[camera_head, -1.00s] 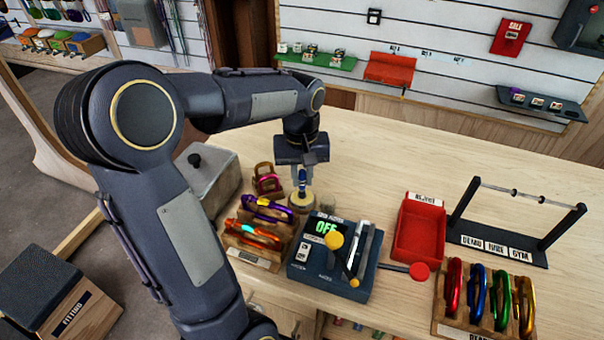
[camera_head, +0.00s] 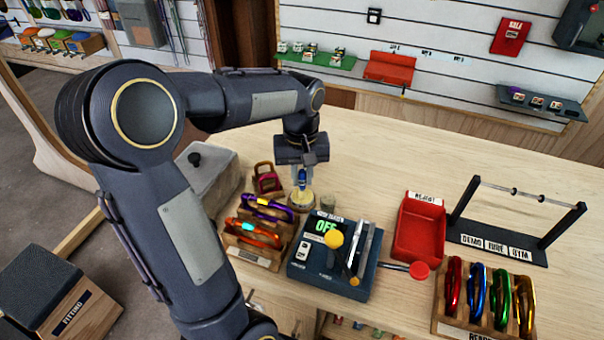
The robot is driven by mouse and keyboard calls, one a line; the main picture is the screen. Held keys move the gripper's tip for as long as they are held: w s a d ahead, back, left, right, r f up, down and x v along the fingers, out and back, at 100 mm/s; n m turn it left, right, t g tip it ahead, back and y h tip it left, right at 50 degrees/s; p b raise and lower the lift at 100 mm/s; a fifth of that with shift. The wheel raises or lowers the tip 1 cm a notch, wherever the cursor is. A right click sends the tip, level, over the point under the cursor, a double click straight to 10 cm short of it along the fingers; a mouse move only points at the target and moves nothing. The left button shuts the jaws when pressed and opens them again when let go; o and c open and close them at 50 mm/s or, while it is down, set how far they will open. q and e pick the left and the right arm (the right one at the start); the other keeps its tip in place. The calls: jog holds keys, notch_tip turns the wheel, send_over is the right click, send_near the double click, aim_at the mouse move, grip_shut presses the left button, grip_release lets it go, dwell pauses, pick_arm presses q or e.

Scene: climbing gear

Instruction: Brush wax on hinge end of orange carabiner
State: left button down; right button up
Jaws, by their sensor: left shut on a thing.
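My left gripper (camera_head: 304,166) points down and is shut on a brush with a blue handle (camera_head: 302,180). The pale lower end of the brush is at a small round wax tin (camera_head: 302,205); I cannot tell whether it touches the wax. The orange carabiner (camera_head: 256,233), with a cyan part on it, lies on a wooden holder (camera_head: 252,254) left of and nearer than the tin. A purple carabiner (camera_head: 268,208) lies behind it. I cannot tell which end of the orange one is the hinge. My right gripper is not in view.
A dark box with an "OFF" display (camera_head: 318,268) and tools stands right of the holder. A red tray (camera_head: 420,230), a black bar stand (camera_head: 500,240) and a rack of coloured carabiners (camera_head: 478,328) are farther right. The table behind the tray is clear.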

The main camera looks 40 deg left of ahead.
pick_arm(q)
notch_tip(320, 180, up, 7)
jog(key=p, duration=0.6)
dwell(0.4)
dwell(0.7)
